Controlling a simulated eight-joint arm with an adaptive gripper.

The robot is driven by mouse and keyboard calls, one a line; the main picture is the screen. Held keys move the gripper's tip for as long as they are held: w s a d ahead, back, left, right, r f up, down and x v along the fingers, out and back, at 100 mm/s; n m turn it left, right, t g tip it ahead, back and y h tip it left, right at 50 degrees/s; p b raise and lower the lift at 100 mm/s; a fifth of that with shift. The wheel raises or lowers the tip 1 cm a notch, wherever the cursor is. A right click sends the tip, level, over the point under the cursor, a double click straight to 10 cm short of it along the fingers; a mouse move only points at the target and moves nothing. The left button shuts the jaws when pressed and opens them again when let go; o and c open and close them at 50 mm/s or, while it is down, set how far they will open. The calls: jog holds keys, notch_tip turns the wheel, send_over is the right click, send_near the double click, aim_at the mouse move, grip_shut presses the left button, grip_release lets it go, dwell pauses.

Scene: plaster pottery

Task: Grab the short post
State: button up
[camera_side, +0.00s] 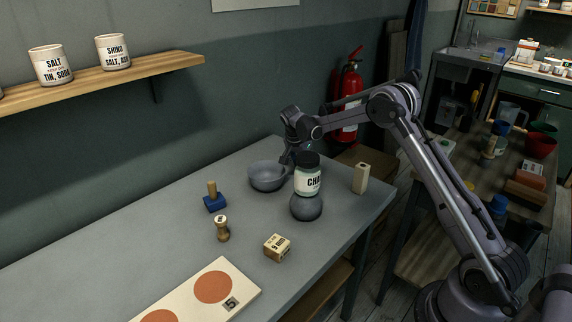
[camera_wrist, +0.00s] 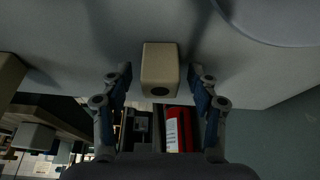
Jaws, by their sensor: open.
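In the wrist view a pale, squared short post (camera_wrist: 160,62) with a dark round spot on its near end lies centred between the fingers of my gripper (camera_wrist: 160,78). The gripper is open, with a gap showing on both sides of the post. In the side view my gripper (camera_side: 291,156) points down beside the grey bowl, partly covered by the labelled jar. I cannot make out this post there; the jar seems to hide it. Another wooden post (camera_side: 361,178) stands upright right of the jar; it is probably the block at the wrist view's left edge (camera_wrist: 9,76).
The jar (camera_side: 308,181) sits on a grey round body (camera_side: 306,207) in front of my gripper. The bowl (camera_side: 267,178) is close on the left. A blue-based stamp (camera_side: 214,203), a small wooden piece (camera_side: 222,229) and a lettered block (camera_side: 277,247) stand nearer.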

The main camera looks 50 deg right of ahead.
grip_shut()
jog(key=shift+r, duration=0.1)
dwell(0.3)
